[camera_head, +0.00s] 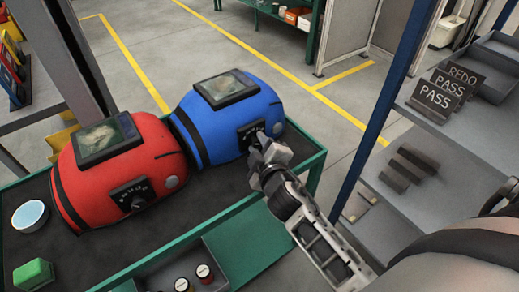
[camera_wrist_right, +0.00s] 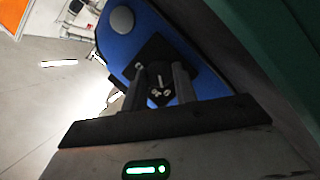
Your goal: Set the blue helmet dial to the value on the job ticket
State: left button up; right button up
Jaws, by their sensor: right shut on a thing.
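The blue helmet (camera_head: 228,112) lies on the dark top of the green cart, with a dark visor window on top. Its black dial plate (camera_head: 250,134) faces the front right, and my right gripper (camera_head: 262,150) is at it, partly covering it. In the right wrist view the dial plate (camera_wrist_right: 160,75) shows between the two fingers of my right gripper (camera_wrist_right: 160,88), which is shut on the dial knob. The knob's setting is too small and covered to read. No job ticket can be made out. My left gripper is not in view.
A red helmet (camera_head: 118,165) with its own dial (camera_head: 132,195) sits left of the blue one. Grey shelves with REDO and PASS signs (camera_head: 437,97) stand right.

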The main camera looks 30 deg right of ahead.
jog(key=shift+a+n+b, duration=0.1)
jog(key=shift+n+b, duration=0.25)
jog(key=shift+n, duration=0.15)
jog(key=o, duration=1)
jog(key=v, duration=0.6)
jog(key=shift+s+f+b, duration=0.15)
jog(key=shift+b, duration=0.25)
jog(key=shift+s+a, duration=0.2)
jog(key=shift+s, duration=0.4)
